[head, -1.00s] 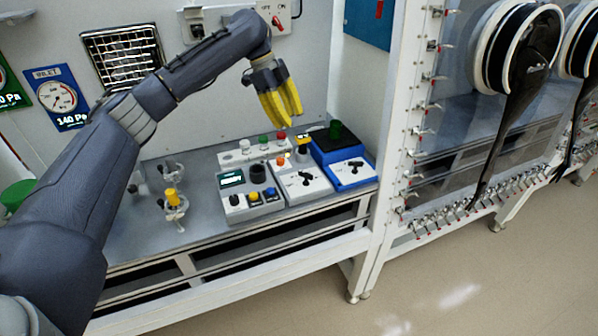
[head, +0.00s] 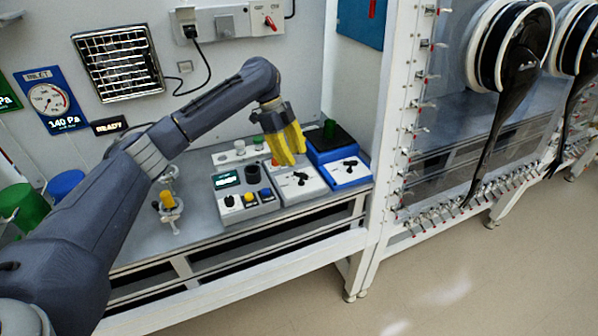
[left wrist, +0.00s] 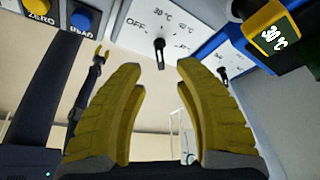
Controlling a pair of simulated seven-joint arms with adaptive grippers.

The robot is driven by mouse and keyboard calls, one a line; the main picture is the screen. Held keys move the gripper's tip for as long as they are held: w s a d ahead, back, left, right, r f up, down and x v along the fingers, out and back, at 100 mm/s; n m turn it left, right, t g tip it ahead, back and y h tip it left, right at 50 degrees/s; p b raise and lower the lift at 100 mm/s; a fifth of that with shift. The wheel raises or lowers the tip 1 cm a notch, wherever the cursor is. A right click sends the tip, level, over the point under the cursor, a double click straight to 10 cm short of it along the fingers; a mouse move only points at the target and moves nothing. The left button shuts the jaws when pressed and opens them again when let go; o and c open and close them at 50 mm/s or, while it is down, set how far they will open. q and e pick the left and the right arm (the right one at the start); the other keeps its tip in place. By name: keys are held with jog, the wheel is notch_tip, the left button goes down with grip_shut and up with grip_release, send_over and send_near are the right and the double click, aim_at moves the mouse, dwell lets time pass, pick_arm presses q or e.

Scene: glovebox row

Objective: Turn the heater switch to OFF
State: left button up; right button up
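The heater is a white box (head: 305,185) on the bench. Its black lever switch (head: 300,176) sits on the sloped front. In the left wrist view, the switch (left wrist: 159,52) stands upright in the picture, below the 30 °C mark, with OFF printed to its left; which mark it points to is unclear. My left gripper (head: 290,160) is just above and behind the heater. In the wrist view my left gripper (left wrist: 160,105) is open, its yellow fingers either side of the switch, not touching it. My right gripper (left wrist: 101,50) appears small, its tips apart and empty.
A grey box with buttons (head: 250,200) stands left of the heater. A blue box (head: 345,172) with a similar black lever stands close on its right. A white post (head: 378,190) stands farther right.

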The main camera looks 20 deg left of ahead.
aim_at(299, 172)
pick_arm(q)
jog(key=shift+x, duration=2.9)
jog(key=shift+o, duration=0.4)
grip_shut()
